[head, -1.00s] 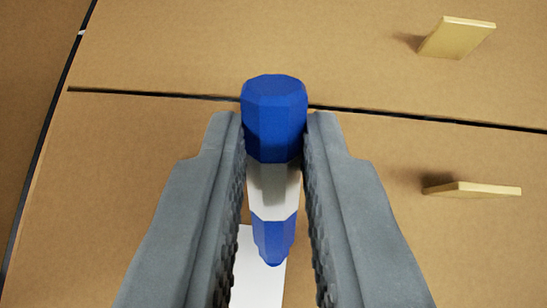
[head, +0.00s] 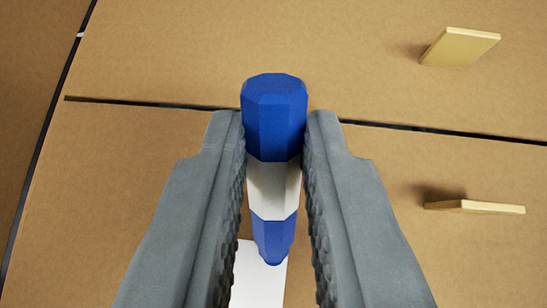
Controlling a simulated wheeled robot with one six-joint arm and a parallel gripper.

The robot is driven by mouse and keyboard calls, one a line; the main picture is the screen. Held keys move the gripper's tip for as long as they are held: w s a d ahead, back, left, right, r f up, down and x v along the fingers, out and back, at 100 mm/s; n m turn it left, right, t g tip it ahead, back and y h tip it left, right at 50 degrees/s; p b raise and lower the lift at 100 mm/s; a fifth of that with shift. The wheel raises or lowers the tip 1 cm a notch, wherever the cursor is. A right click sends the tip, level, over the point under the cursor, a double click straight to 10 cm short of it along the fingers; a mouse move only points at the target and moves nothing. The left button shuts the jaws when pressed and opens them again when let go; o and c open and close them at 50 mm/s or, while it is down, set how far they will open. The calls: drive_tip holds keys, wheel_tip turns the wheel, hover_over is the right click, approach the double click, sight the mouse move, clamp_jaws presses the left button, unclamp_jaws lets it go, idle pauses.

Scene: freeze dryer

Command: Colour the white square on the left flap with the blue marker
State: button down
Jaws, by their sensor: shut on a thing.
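My gripper (head: 273,122) is shut on the blue marker (head: 273,120), which has a blue top, a white band and a blue tapered lower end. The marker sits between both fingers, with its tip pointing down in the picture. The white square (head: 258,275) shows at the bottom middle, on a brown cardboard flap (head: 120,200). It is partly hidden by the marker and the fingers, and it runs off the bottom edge. The part in view is white. The marker tip overlaps the square's upper part in the picture; I cannot tell if they touch.
A dark seam (head: 390,127) crosses the picture between the lower flap and an upper cardboard panel (head: 250,40). Two tan tabs stick out at the right, one above the seam (head: 459,47) and one below it (head: 475,207). A dark edge runs down the left side.

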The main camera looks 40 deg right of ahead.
drive_tip(key=shift+w+d, duration=0.65)
drive_tip(key=shift+d, duration=0.2)
drive_tip(key=shift+s+a, duration=0.1)
drive_tip(key=shift+s+a, duration=0.85)
drive_tip(key=shift+a, duration=0.25)
drive_tip(key=shift+w+d, duration=0.1)
drive_tip(key=shift+d, duration=0.05)
drive_tip(key=shift+w+d, duration=0.9)
drive_tip(key=shift+d, duration=0.2)
drive_tip(key=shift+s+a, duration=0.2)
drive_tip(key=shift+s+a, duration=0.75)
drive_tip(key=shift+a, duration=0.25)
drive_tip(key=shift+w+d, duration=0.15)
